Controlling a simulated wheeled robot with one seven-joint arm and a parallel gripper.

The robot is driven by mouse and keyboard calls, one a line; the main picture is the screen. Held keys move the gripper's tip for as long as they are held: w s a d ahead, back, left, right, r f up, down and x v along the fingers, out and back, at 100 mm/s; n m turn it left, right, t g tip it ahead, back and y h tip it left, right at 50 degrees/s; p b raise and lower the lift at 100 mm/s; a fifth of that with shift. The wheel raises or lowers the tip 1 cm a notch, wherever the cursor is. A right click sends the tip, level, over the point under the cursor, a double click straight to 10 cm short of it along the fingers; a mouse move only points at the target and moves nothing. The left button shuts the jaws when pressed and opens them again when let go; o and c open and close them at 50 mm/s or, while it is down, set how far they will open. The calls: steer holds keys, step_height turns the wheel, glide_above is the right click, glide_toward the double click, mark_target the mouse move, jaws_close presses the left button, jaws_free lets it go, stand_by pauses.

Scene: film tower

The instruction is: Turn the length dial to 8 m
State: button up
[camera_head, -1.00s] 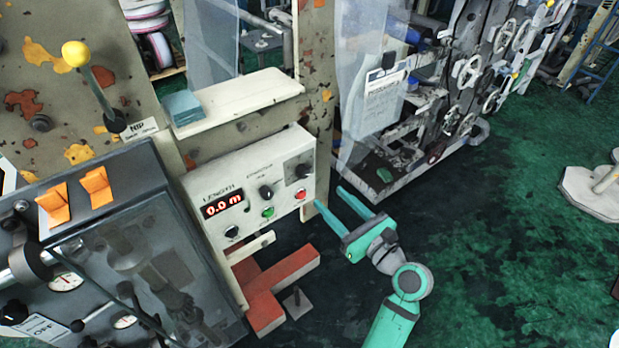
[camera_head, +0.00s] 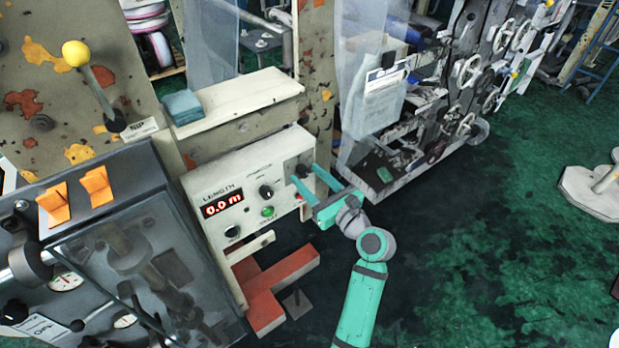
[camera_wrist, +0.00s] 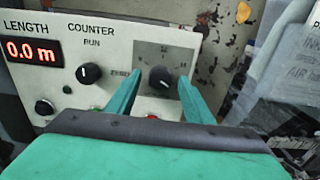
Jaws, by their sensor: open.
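The white control panel (camera_head: 215,185) carries a red display (camera_head: 222,204) reading 0.0 m under the word LENGTH. At its right is a black dial (camera_wrist: 161,79) on a grey square plate; its scale marks are too small to read. In the head view the dial (camera_head: 302,170) is partly behind my fingers. My gripper (camera_wrist: 160,80) is open and empty, one finger on the left and one on the right of the dial in the wrist view. I cannot tell whether the fingertips touch the dial or stop short of it.
A black COUNTER knob (camera_wrist: 88,74) with RUN and ZERO marks sits left of the dial. A green button (camera_head: 267,211), a red button (camera_wrist: 153,117) and another black knob (camera_head: 231,231) lie lower. A ledge (camera_head: 240,105) overhangs the panel. Floor to the right is open.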

steer(key=c, duration=1)
steer(key=shift+c, duration=0.2)
